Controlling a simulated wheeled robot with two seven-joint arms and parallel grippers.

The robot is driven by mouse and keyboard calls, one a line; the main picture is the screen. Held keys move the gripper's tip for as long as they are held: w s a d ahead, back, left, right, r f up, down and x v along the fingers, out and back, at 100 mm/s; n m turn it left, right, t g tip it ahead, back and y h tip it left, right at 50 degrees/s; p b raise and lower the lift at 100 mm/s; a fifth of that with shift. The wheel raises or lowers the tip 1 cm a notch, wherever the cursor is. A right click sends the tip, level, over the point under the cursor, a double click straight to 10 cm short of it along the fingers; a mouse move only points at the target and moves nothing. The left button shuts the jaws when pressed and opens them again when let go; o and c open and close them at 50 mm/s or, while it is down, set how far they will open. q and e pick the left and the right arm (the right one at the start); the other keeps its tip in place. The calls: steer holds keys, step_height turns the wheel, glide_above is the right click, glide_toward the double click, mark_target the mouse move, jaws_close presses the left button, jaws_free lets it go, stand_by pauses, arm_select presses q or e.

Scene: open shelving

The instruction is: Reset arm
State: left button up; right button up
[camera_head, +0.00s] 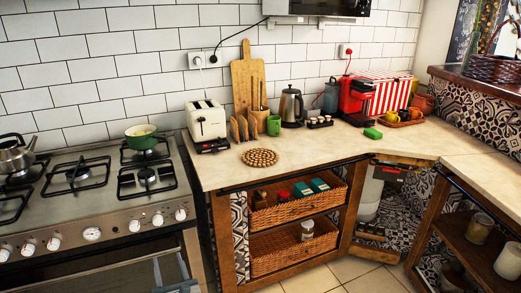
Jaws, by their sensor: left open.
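My left gripper (170,264) shows only in part at the bottom edge of the head view, in front of the oven door. Its two thin fingers point up and stand apart, with nothing seen between them. It is well below the countertop and apart from the things on it. The rest of my left arm is cut off by the frame. My right gripper and right arm are not in the picture.
A gas stove (62,211) with a green pot (141,141) stands at left. The countertop (220,176) holds a toaster (206,121), a kettle (291,106) and a red coffee machine (353,96). Wicker drawers (281,252) sit below. Open floor (340,270) shows at bottom centre.

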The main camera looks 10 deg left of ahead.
arm_select(q)
steer(key=s+d+f+n+g+h, duration=0.2)
steer(key=s+d+f+n, duration=0.15)
steer(key=f, duration=0.55)
steer(key=s+d+f+n+g+h, duration=0.1)
steer(key=s+d+f+n+h, duration=0.3)
steer(key=f, duration=0.5)
steer(key=s+d+f+n+g+h, duration=0.1)
steer(key=s+d+f+n+g, duration=0.1)
steer(key=s+f, duration=0.5)
steer(key=s+d+f+n+g+h, duration=0.1)
steer(key=s+d+f+n+h, duration=0.1)
steer(key=s+d+f+n, duration=0.4)
steer(key=s+d+f+n+g+h, duration=0.1)
steer(key=s+d+f+n+h, duration=0.2)
steer(key=s+d+f+n, duration=0.3)
steer(key=s+f+n, duration=0.4)
steer(key=s+n, duration=0.2)
steer(key=s, duration=0.2)
steer(key=shift+d+f+n, duration=0.15)
steer(key=shift+n, duration=0.2)
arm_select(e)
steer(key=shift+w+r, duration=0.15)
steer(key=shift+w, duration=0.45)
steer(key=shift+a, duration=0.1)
